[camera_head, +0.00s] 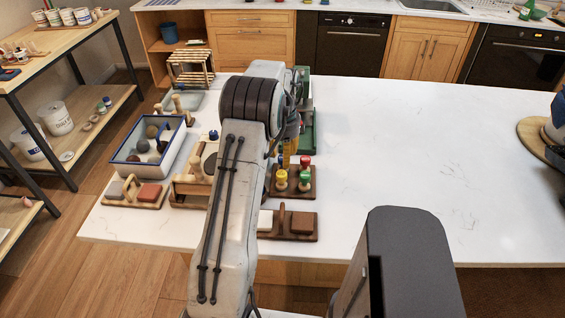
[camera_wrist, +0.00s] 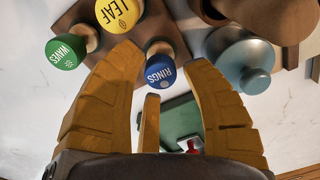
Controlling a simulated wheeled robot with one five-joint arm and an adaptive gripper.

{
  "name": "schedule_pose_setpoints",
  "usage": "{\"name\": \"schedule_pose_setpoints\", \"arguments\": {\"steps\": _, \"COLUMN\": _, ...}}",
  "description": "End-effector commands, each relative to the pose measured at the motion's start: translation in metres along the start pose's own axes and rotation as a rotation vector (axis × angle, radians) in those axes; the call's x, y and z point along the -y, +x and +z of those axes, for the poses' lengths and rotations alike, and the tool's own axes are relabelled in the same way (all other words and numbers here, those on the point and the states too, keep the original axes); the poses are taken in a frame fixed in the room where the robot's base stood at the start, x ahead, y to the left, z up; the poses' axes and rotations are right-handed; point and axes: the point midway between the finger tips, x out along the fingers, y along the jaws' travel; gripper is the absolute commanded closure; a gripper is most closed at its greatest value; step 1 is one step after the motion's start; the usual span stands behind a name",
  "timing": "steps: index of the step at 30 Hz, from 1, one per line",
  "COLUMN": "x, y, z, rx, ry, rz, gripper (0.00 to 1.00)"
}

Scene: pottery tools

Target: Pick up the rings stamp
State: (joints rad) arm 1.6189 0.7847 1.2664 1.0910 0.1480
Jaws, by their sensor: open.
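The rings stamp (camera_wrist: 160,71) has a round blue top with white "RINGS" lettering and a pale wooden handle below it. It stands in a dark wooden rack, which shows in the head view (camera_head: 308,192). My gripper (camera_wrist: 163,60) is open and empty, with its orange-brown fingers spread to the left and right of the blue top. A third finger stands just below the top in the wrist view. I cannot tell whether any finger touches it. In the head view my arm partly hides the gripper and the rack.
A grey-blue rounded piece (camera_wrist: 245,62) is close to the right finger. A block holder (camera_head: 302,226) lies in front of the rack. The countertop to the right (camera_head: 420,150) is clear.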

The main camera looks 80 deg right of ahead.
Motion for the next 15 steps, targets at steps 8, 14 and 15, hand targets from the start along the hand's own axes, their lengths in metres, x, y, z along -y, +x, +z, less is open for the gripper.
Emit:
{"name": "schedule_pose_setpoints", "arguments": {"steps": 8, "x": 0.001, "y": 0.024, "z": 0.001, "rx": 0.002, "ry": 0.000, "rz": 0.000, "gripper": 0.57}}
{"name": "schedule_pose_setpoints", "arguments": {"steps": 14, "x": 0.001, "y": 0.026, "z": 0.000, "rx": -0.001, "ry": 0.000, "rz": 0.000, "gripper": 0.57}}
{"name": "schedule_pose_setpoints", "arguments": {"steps": 15, "x": 0.001, "y": 0.026, "z": 0.000, "rx": -0.001, "ry": 0.000, "rz": 0.000, "gripper": 0.57}}
